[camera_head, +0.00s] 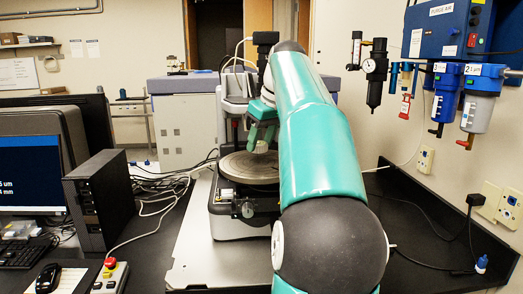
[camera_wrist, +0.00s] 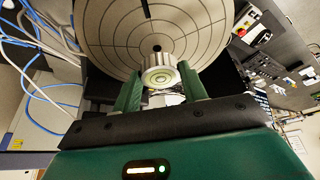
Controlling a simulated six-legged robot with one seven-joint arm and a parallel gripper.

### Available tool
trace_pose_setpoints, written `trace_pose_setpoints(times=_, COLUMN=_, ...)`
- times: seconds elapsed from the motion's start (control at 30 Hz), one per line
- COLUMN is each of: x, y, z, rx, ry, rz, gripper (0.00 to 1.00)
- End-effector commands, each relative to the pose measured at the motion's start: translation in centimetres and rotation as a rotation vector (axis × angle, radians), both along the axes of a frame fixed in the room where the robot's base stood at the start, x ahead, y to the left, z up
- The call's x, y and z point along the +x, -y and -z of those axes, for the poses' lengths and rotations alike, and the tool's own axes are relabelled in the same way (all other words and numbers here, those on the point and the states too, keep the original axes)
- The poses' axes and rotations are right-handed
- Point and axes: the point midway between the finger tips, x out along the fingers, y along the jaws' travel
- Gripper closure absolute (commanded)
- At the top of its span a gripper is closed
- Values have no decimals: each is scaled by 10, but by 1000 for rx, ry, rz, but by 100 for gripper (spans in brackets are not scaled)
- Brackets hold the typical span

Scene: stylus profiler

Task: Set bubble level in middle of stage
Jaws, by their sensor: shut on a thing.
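The bubble level (camera_wrist: 161,77), a small round pale disc with a ribbed rim and a greenish vial, is between the green fingertips of my gripper (camera_wrist: 160,75) in the wrist view. My gripper is shut on it. The stage (camera_wrist: 110,30) is a round plate marked with rings and radial lines; its dark centre hole (camera_wrist: 157,48) shows just beyond the level. In the head view, my gripper (camera_head: 262,136) points down above the stage (camera_head: 240,174). The level is too small there to make out clearly. I cannot tell the exact gap between level and stage.
The profiler's upright column (camera_head: 235,100) stands behind the stage. A black computer (camera_head: 100,203) and a control box with a red button (camera_head: 111,273) are to the left. Cables (camera_head: 165,185) run between them. Air filters (camera_head: 480,105) hang on the right wall.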

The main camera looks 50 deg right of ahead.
Motion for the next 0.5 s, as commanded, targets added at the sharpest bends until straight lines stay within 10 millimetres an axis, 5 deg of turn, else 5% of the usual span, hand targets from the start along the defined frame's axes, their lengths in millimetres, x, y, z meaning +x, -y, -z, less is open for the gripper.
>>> trace_pose_setpoints(times=0.2, x=-1, y=0, z=27, rx=1, ry=-2, rz=2, gripper=98)
trace_pose_setpoints(times=0.5, x=-1, y=-1, z=29, rx=0, ry=-1, rz=0, gripper=98)
